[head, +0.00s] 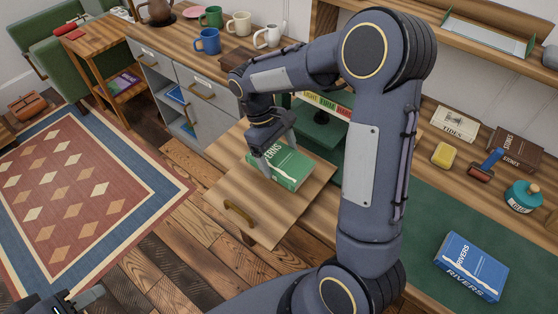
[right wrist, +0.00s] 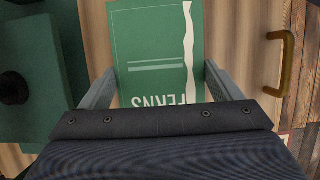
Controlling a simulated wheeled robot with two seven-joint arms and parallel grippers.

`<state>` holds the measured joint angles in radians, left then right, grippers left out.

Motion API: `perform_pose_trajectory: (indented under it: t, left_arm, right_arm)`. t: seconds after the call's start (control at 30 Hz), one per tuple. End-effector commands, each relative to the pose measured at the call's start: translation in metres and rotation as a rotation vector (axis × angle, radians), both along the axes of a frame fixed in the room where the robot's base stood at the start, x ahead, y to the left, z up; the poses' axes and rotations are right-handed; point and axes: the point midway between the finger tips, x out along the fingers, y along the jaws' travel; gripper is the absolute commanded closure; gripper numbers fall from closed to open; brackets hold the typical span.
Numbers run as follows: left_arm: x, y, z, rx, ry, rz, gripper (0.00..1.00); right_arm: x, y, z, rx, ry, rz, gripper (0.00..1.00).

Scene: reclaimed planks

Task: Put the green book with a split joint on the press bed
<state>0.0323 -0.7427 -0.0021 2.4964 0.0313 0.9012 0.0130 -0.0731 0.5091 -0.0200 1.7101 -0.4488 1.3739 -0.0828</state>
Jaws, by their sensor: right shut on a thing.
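The green book (head: 288,167), lettered FERNS, has a jagged white split along one edge, clear in the right wrist view (right wrist: 155,50). My right gripper (head: 275,158) is shut on it, one finger on each side, in the right wrist view too (right wrist: 162,90). The book is over a wooden board; I cannot tell whether it touches it. The dark green press (head: 322,135) stands just behind the book, partly hidden by my right arm; its green part with a dark knob shows in the right wrist view (right wrist: 35,80). My left gripper (head: 88,298) is at the bottom left corner, mostly cut off.
The wooden board (head: 270,220) has a brass handle (head: 238,213). A blue book (head: 470,267) lies on the green mat (head: 430,220) at right. A yellow block (head: 445,155), roller (head: 486,166) and teal jar (head: 522,195) stand behind. Mugs stand on the left counter.

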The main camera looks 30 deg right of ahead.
Motion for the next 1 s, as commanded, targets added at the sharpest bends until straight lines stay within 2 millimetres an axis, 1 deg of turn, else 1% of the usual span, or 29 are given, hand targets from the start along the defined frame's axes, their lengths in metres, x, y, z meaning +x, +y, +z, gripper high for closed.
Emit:
perform_pose_trajectory:
  t: [0.07,0.2,0.23,0.47,0.6,0.63,0.73,1.0]
  left_arm:
    - [0.000,0.000,0.000,0.000,0.000,0.000,0.64]
    - [0.000,0.000,-0.002,0.000,0.000,0.000,0.64]
    - [0.000,0.000,-0.002,0.000,0.000,0.000,0.64]
    - [0.000,0.000,-0.002,0.000,0.000,0.000,0.64]
    - [0.000,0.000,-0.004,0.000,0.000,0.000,0.64]
    - [0.000,0.000,-0.004,0.000,0.000,0.000,0.64]
    - [0.000,0.000,-0.004,0.000,0.000,0.000,0.64]
    - [0.000,0.000,-0.002,0.000,0.000,0.000,0.64]
  right_arm:
    - [0.004,-0.003,-0.010,-0.001,0.004,-0.002,0.43]
    - [0.003,-0.002,-0.032,0.000,0.004,0.001,0.43]
    - [0.003,-0.002,-0.034,-0.001,0.004,0.001,0.43]
    - [0.004,-0.002,-0.035,0.000,0.000,0.000,0.43]
    - [0.003,-0.002,-0.039,0.000,0.000,0.000,0.43]
    - [0.003,-0.002,-0.039,0.000,0.000,0.000,0.14]
    - [0.003,-0.002,-0.038,0.000,0.000,0.000,0.01]
    - [0.003,-0.002,-0.035,0.000,0.000,-0.001,0.00]
